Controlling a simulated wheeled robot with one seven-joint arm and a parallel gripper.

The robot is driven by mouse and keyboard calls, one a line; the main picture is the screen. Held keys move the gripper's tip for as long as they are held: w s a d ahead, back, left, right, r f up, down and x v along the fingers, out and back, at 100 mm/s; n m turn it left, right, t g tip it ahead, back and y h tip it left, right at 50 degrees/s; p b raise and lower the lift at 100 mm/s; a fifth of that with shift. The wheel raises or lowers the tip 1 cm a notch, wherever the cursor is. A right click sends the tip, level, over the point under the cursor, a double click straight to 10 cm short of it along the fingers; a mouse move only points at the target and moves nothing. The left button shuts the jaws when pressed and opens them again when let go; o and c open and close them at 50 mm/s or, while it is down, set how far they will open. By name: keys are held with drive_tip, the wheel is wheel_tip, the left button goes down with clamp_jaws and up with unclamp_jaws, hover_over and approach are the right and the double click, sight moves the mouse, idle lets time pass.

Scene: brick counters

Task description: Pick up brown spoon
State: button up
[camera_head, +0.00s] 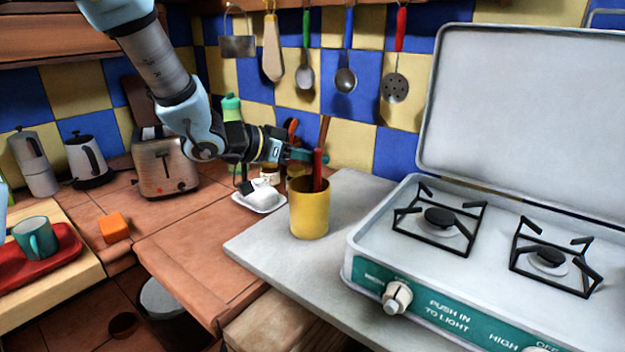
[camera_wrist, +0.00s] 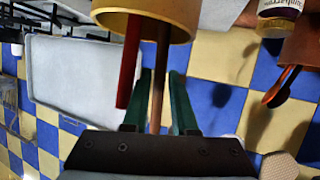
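A yellow cup (camera_head: 309,212) stands on the light grey counter beside the stove. It holds a red-handled utensil (camera_head: 318,170) and the brown spoon, whose brown handle (camera_head: 324,133) rises above it. My gripper (camera_head: 306,156) reaches in from the left, just above the cup's rim. In the wrist view, the brown handle (camera_wrist: 158,85) runs between the green fingers of my gripper (camera_wrist: 161,78), with a narrow gap showing, so it looks open around the handle. The red handle (camera_wrist: 128,65) lies outside the fingers, to the left. The spoon's lower end is hidden in the cup (camera_wrist: 180,22).
A white camping stove (camera_head: 450,270) with its lid up stands close right of the cup. A white dish (camera_head: 245,205) and jars sit behind left. A toaster (camera_head: 165,165) is farther left. Utensils (camera_head: 345,80) hang on the tiled wall behind.

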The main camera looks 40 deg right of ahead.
drive_tip(key=x, duration=0.4)
drive_tip(key=shift+d+f, duration=0.15)
drive_tip(key=shift+d, duration=0.15)
clamp_jaws()
